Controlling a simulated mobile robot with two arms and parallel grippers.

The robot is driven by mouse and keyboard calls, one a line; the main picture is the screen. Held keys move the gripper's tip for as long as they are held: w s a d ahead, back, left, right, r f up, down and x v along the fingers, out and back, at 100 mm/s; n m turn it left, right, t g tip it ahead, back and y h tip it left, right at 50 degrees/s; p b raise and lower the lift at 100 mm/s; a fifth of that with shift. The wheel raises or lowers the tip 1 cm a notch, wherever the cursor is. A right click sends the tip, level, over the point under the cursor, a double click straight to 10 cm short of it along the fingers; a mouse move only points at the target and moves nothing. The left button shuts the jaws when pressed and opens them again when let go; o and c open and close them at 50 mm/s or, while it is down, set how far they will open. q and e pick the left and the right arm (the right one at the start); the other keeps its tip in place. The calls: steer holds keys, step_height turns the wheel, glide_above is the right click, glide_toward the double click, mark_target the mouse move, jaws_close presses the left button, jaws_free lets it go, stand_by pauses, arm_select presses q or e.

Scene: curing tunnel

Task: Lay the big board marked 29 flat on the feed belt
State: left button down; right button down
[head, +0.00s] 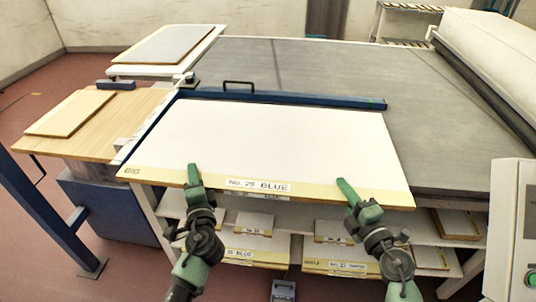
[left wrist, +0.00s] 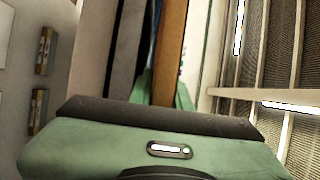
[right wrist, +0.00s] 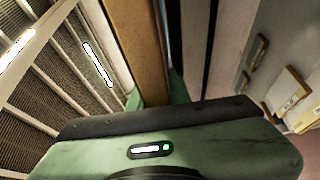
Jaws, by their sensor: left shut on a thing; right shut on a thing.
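The big board (head: 265,140) is white with a pale yellow front edge, and a label on that edge reads "No. 29 BLUE". It is roughly level over the near part of the grey feed belt (head: 340,62); I cannot tell whether it touches the belt. My left gripper (head: 193,175) is shut on its front edge, left of the label. My right gripper (head: 347,190) is shut on the same edge, right of the label. The board's brown edge shows between the fingers in the left wrist view (left wrist: 171,50) and the right wrist view (right wrist: 138,50).
A blue bar (head: 290,98) with a black handle runs along the board's far edge. A wooden side table (head: 80,125) with a board stands at left. Shelves below hold several labelled boards (head: 254,222). A white roller-like cover (head: 490,50) and a control box (head: 515,225) stand at right.

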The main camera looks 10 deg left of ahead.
arm_select(q)
steer(key=shift+f+b, duration=0.4)
steer(key=shift+b, duration=0.25)
arm_select(e)
steer(key=shift+f, duration=0.3)
arm_select(q)
steer(key=c, duration=1.7)
jaws_free()
steer(key=shift+f, duration=0.45)
steer(key=shift+c, duration=0.2)
arm_select(e)
steer(key=c, duration=1.7)
jaws_free()
steer(key=shift+f, duration=0.45)
steer(key=shift+c, duration=0.2)
arm_select(q)
steer(key=o, duration=0.4)
steer(key=shift+r, duration=0.15)
arm_select(e)
steer(key=o, duration=0.4)
steer(key=shift+r, duration=0.15)
arm_select(q)
steer(key=shift+s+r, duration=0.1)
steer(key=shift+s, duration=0.05)
arm_select(e)
steer(key=shift+s, duration=0.15)
